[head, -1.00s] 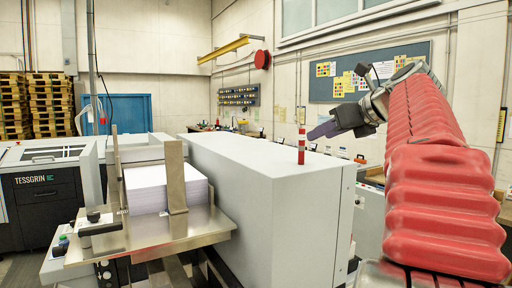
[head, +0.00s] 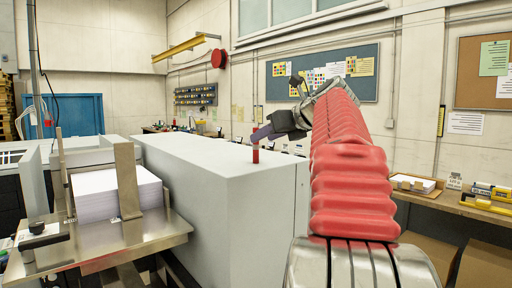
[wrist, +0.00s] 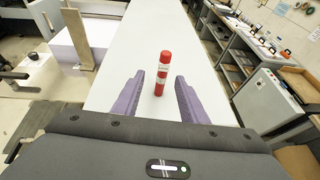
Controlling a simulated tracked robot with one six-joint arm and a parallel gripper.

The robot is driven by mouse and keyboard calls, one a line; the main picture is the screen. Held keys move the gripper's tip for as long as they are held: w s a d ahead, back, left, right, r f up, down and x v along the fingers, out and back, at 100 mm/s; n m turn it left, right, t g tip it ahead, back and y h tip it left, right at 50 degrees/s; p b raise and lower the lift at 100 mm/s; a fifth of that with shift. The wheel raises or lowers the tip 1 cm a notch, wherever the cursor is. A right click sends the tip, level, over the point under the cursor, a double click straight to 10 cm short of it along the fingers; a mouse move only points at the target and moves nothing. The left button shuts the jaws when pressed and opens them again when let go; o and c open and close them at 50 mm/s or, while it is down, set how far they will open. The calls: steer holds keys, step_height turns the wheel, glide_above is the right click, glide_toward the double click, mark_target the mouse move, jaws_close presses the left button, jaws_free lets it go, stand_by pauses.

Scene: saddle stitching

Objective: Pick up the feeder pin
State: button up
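The feeder pin, a small upright red cylinder with white bands (head: 255,156), stands on the flat top of the long grey machine housing (head: 215,165). In the wrist view the pin (wrist: 160,80) shows in the gap between my two purple fingers. My gripper (head: 261,134) is open, with clear space on both sides of the pin (wrist: 160,76). In the head view a finger overlaps the pin's upper part. The fingers do not appear to touch it; I cannot tell exactly how deep it sits between them.
A paper stack (head: 110,192) lies on a metal tray (head: 120,240) with upright plates, left of the housing. A workbench (head: 470,207) with small items runs along the right wall. The rest of the housing top is clear.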

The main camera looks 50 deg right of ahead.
steer(key=shift+x, duration=0.85)
glide_above(256, 163)
steer(key=w, duration=0.1)
steer(key=shift+d+f, duration=0.2)
steer(key=shift+f, duration=0.35)
steer(key=shift+d+f, duration=0.15)
steer(key=shift+f, duration=0.4)
jaws_close()
